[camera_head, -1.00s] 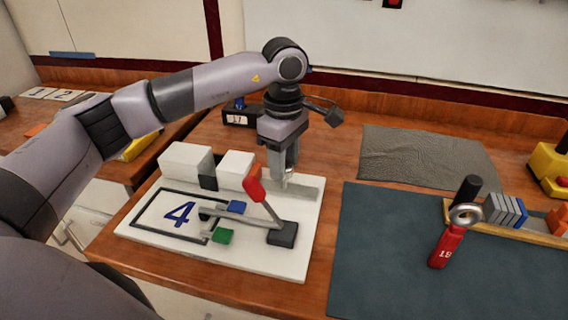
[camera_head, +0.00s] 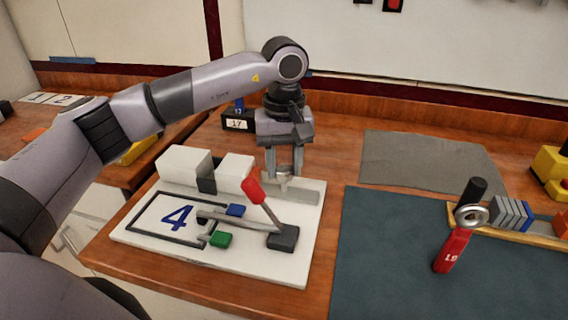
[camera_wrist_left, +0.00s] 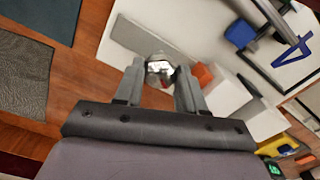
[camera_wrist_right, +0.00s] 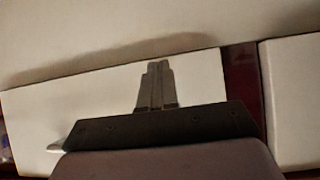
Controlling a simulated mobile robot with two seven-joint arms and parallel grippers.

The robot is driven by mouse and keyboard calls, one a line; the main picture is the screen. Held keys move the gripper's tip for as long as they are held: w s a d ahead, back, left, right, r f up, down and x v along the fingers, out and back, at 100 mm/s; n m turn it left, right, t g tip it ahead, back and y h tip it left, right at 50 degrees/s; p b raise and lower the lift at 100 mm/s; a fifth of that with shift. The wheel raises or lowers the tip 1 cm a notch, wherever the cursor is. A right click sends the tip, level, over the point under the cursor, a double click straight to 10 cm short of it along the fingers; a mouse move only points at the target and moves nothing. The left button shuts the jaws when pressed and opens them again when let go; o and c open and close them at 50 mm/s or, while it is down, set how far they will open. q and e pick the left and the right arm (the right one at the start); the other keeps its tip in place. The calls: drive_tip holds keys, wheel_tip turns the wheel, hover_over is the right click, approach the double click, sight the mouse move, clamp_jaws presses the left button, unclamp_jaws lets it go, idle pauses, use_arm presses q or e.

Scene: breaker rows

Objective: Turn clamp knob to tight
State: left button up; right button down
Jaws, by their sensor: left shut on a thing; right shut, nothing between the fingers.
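The clamp knob is a small shiny metal knob (camera_wrist_left: 160,70) on the grey bar at the back right of the white board (camera_head: 150,246). My left gripper (camera_head: 284,176) points down at it, and in the left wrist view its two fingers are shut on the knob, one on each side. In the head view the fingers partly hide the knob. A lever with a red handle (camera_head: 253,190) stands tilted on a dark base just in front. My right gripper (camera_wrist_right: 155,66) is shut and empty, facing a pale wall panel; it is out of the head view.
White blocks (camera_head: 184,165), a blue block (camera_head: 236,210) and a green block (camera_head: 220,240) are on the board. A dark mat (camera_head: 400,270) lies to the right, with a red-handled tool (camera_head: 455,248). A black block marked 17 (camera_head: 237,122) stands behind.

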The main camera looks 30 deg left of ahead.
sight(284, 167)
use_arm(q)
drive_tip(key=shift+r+m, duration=0.15)
drive_tip(key=shift+m, duration=0.45)
drive_tip(key=o, duration=1.1)
drive_tip(key=shift+c, duration=0.2)
wheel_tip(284, 167, up, 7)
drive_tip(key=shift+r, duration=0.1)
